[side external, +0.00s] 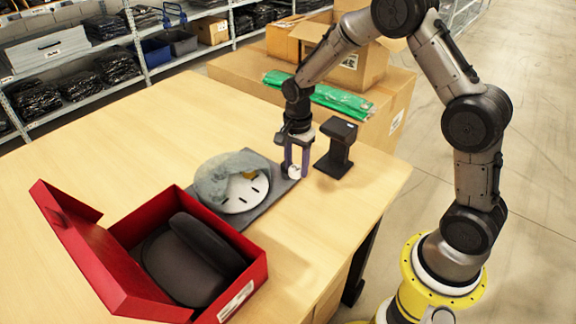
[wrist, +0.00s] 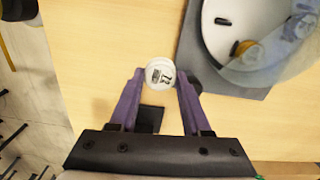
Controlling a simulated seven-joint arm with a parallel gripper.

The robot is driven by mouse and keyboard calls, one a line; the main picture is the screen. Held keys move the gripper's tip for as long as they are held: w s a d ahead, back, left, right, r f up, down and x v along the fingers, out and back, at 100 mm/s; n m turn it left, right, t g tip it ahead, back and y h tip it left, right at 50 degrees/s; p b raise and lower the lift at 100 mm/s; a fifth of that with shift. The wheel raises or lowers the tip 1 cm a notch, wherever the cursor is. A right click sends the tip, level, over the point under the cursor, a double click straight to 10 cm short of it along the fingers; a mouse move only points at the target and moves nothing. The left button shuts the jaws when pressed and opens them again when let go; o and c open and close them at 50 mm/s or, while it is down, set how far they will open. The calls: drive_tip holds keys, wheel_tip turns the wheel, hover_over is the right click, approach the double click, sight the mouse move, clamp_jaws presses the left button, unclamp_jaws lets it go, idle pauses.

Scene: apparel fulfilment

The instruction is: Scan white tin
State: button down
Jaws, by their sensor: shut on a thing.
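The white tin (side external: 294,171) is a small round tin between the purple fingers of my gripper (side external: 297,172). In the wrist view, my gripper (wrist: 161,77) is shut on the white tin (wrist: 160,74), whose round face with dark print points to the camera. In the side external view the tin is low, by the right end of the grey mat; whether it touches the table is unclear. A black scanner-like stand (side external: 337,149) is upright on the table just right of my gripper, apart from the tin.
A white disc-like item (side external: 241,195), partly under a translucent grey cover, lies on the grey mat (side external: 271,211). An open red box (side external: 255,278) holding a dark item stands in front. Green packages (side external: 320,95) and cardboard boxes lie behind. The table's left side is clear.

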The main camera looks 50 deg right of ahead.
drive_tip(key=shift+m, duration=0.5)
drive_tip(key=d+f, duration=0.1)
drive_tip(key=d, duration=0.1)
drive_tip(key=s+d+f, duration=0.1)
drive_tip(key=shift+d+f, duration=0.35)
drive_tip(key=shift+d, duration=0.05)
drive_tip(key=d+f, duration=0.2)
drive_tip(key=d, duration=0.1)
drive_tip(key=d+f, duration=0.1)
drive_tip(key=d, duration=0.1)
drive_tip(key=shift+f, duration=0.15)
drive_tip(key=shift+a, duration=0.1)
drive_tip(key=a+r, duration=0.4)
drive_tip(key=r, duration=0.1)
drive_tip(key=shift+r, duration=0.4)
drive_tip(key=shift+a, duration=0.1)
